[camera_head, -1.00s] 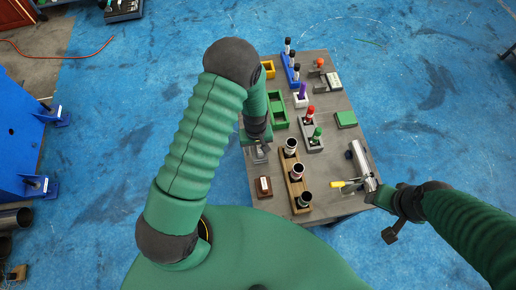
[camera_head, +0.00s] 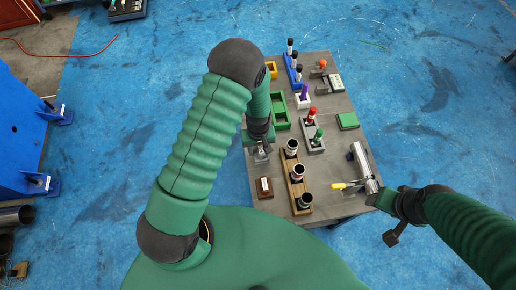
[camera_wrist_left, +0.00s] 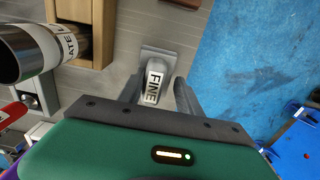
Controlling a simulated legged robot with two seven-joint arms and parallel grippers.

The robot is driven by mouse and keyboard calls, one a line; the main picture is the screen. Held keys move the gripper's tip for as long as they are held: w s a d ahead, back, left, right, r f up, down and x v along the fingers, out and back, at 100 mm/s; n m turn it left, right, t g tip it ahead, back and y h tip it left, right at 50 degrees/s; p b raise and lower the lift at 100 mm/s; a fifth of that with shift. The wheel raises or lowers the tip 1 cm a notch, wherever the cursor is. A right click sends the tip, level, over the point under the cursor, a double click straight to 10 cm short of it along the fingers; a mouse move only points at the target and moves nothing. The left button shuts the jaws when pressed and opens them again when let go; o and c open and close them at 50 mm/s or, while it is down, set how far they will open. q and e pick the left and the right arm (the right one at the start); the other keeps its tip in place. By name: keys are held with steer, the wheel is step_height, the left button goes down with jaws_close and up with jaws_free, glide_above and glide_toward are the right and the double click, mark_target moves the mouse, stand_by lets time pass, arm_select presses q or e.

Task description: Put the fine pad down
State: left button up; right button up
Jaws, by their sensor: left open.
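The fine pad (camera_wrist_left: 154,84) is a small grey piece with a white label reading FINE. In the left wrist view it stands over a square grey base (camera_wrist_left: 158,56) on the grey table. My left gripper (camera_wrist_left: 158,98) is open, with one finger on each side of the pad; I cannot tell whether either finger touches it. In the head view my left gripper (camera_head: 262,148) is low over the table's left edge, and the arm partly hides that spot. My right gripper (camera_head: 374,190) is at the table's right edge, beside a silver cylinder (camera_head: 361,160); its jaws are unclear.
A wooden rack (camera_head: 297,187) with several tubes stands just right of my left gripper. A brown block (camera_head: 264,188) lies nearer me. A green tray (camera_head: 280,110), a grey rack (camera_head: 313,138) and a yellow-handled tool (camera_head: 339,186) are also on the table (camera_head: 335,160).

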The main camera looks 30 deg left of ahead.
mark_target(258, 149)
arm_select(q)
steer(key=shift+r, duration=0.25)
step_height(258, 149, up, 12)
steer(key=p, duration=0.1)
steer(key=s+d+r+m+t, duration=0.1)
steer(key=s+r+m+t, duration=0.1)
steer(key=s+r+m, duration=0.5)
step_height(258, 149, up, 4)
steer(key=shift+s+d+f+t, duration=0.25)
steer(key=shift+s+t, duration=0.05)
steer(key=shift+s, duration=0.55)
steer(key=shift+s, duration=0.15)
